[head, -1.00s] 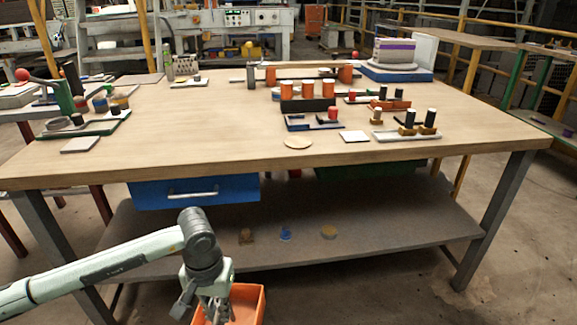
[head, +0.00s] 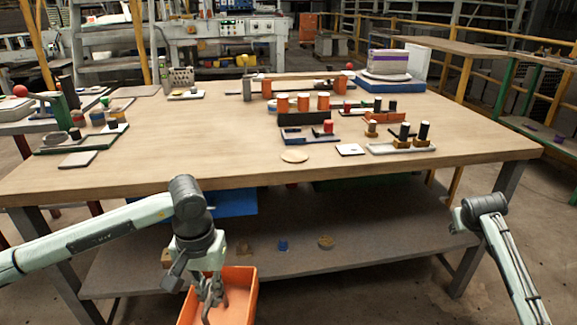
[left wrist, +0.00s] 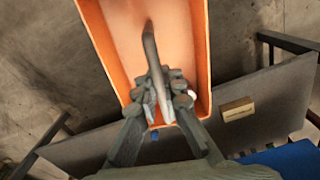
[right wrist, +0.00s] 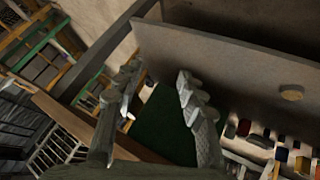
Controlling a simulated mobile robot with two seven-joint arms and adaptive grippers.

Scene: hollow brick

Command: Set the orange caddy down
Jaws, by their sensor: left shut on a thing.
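The orange caddy (head: 243,286) is an open, box-like tray at the bottom of the head view, in front of the workbench and below its top. In the left wrist view the caddy (left wrist: 96,32) shows its empty-looking inside and a grey bar running along its middle. My left gripper (head: 212,288) is over the caddy, its fingers (left wrist: 158,98) shut on that bar. The caddy appears to hang in the air; its underside is hidden. My right gripper (right wrist: 158,82) is open and empty, close to the bench's underside; its fingers are not clear in the head view.
The workbench top (head: 190,140) has a wide clear area at its left and middle. Orange cylinders (head: 303,103), trays and a round disc (head: 295,156) stand on its right part. A lower shelf (head: 370,250) bears a few small items. A blue drawer (head: 232,203) hangs under the top.

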